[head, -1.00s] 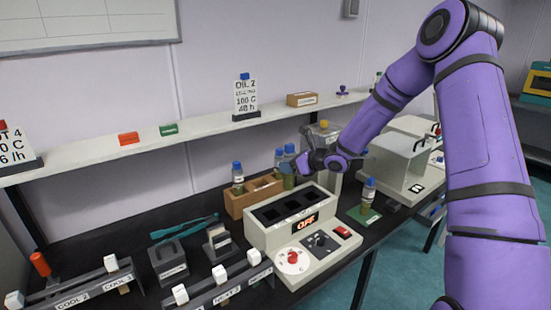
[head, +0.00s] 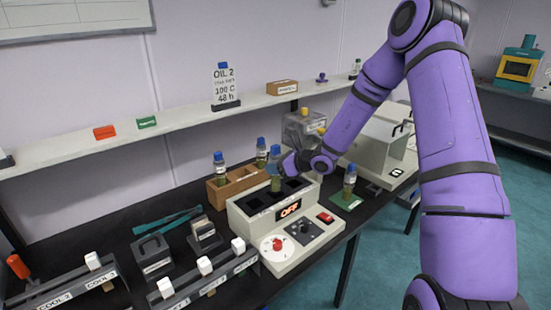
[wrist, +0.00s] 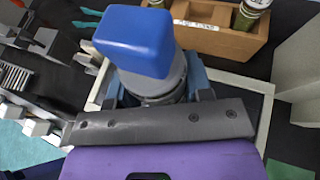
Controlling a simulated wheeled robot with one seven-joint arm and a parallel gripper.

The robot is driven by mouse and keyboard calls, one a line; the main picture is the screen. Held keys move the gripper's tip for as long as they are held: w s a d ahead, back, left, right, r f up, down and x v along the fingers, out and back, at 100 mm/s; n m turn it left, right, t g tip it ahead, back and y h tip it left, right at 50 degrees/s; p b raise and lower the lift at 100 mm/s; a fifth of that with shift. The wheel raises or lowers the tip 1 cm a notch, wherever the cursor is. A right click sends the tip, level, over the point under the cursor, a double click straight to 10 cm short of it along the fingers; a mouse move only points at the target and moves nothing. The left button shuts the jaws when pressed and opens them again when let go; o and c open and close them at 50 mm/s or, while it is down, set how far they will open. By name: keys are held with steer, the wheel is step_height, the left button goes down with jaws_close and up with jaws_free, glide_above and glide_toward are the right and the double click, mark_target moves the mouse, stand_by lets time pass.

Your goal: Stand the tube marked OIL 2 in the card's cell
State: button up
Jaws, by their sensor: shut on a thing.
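My gripper (head: 279,172) is shut on a blue-capped tube (head: 275,164) and holds it upright over the heating block (head: 243,222). The wrist view shows its blue cap (wrist: 137,40) close up; no marking on it can be read. The block has dark square cells on top, partly hidden by the tube and gripper. I cannot tell whether the tube's foot is inside a cell. The card (head: 225,86) on the shelf reads OIL 2, 100 C, 48 h, with a small line too blurred to read.
A wooden rack (head: 223,199) behind the block holds two blue-capped tubes. Another tube (head: 349,181) stands on a green mat (head: 343,203) to the right. The block's front has an OFF display (head: 289,209), a dial (head: 277,245) and a red switch (head: 325,217).

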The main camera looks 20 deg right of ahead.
mark_target(276, 184)
steer(key=shift+f, duration=0.2)
stand_by(0.7)
steer(key=shift+f, duration=3.7)
steer(key=o, duration=1.3)
steer(key=shift+o, duration=0.2)
steer(key=v, duration=1)
steer(key=shift+s+d, duration=0.3)
steer(key=shift+r, duration=0.1)
